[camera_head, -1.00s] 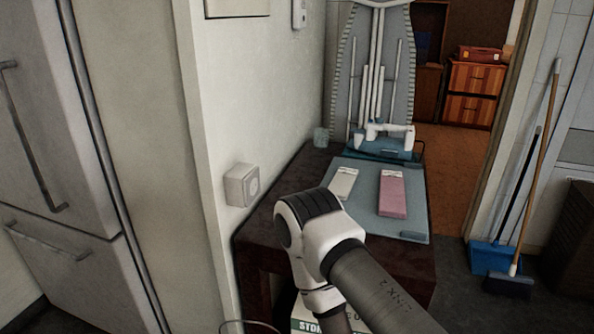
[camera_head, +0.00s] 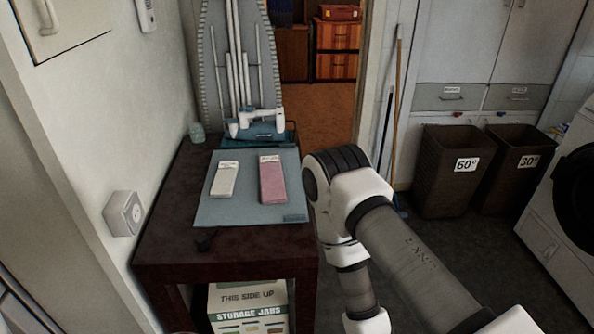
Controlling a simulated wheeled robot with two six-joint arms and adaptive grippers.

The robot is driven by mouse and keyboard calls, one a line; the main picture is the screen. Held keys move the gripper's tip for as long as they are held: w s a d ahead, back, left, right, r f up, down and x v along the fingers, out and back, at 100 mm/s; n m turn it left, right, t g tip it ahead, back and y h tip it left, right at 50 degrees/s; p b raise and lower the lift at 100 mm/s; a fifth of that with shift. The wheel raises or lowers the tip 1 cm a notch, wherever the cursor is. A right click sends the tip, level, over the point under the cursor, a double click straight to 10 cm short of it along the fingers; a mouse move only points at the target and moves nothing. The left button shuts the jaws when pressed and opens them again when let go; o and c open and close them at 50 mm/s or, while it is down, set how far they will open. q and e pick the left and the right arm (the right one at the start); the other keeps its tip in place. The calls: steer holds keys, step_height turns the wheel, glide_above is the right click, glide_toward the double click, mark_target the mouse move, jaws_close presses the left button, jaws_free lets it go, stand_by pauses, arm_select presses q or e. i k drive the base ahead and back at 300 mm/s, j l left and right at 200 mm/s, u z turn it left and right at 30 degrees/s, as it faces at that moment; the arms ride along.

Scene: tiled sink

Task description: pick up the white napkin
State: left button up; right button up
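The white napkin (camera_head: 225,179) is a small folded off-white cloth. It lies flat on the left part of a blue-grey mat (camera_head: 238,212) on the dark table, with a pale band at its far end. A pink folded napkin (camera_head: 272,182) lies to its right, apart from it. One of my arms comes in from the lower right, with its white elbow joint to the right of the table. Neither gripper shows in the view, and nothing touches the white napkin.
The dark red-brown table (camera_head: 165,222) stands against the left wall. A storage jars box (camera_head: 248,306) is beneath. Laundry bins (camera_head: 452,175) stand right.

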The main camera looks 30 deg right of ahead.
mark_target(224, 181)
steer(key=z, duration=0.35)
steer(key=i+l+u, duration=0.15)
steer(key=l+u, duration=0.15)
steer(key=i+l+u, duration=0.15)
steer(key=l+u, duration=0.4)
steer(key=l, duration=0.25)
steer(key=i+l+u, duration=0.1)
steer(key=l+u, duration=0.2)
steer(key=l, duration=0.1)
